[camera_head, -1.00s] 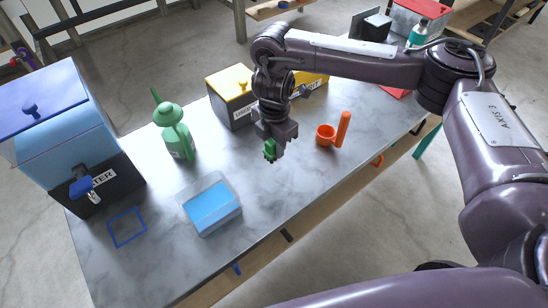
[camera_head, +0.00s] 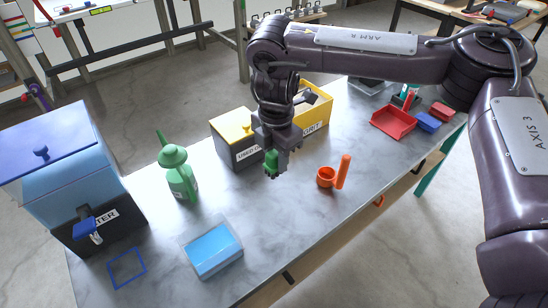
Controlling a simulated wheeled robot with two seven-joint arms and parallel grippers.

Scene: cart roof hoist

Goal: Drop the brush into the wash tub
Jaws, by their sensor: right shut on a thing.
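My right gripper (camera_head: 272,150) is shut on a small green thing (camera_head: 271,162), which I take to be the brush. It points down from the jaws, above the grey table top, and the jaws hide its upper part. The wash tub appears to be the clear, low rectangular container with blue water (camera_head: 212,250) at the table's front left. The gripper and brush are to the right of and beyond the tub, not over it. My left gripper is not in view.
A green watering can (camera_head: 177,173) and a blue water dispenser (camera_head: 70,170) stand left. A blue square outline (camera_head: 127,268) lies by the tub. An orange cup with handle (camera_head: 326,178) is right; a red tray (camera_head: 393,122) is farther right.

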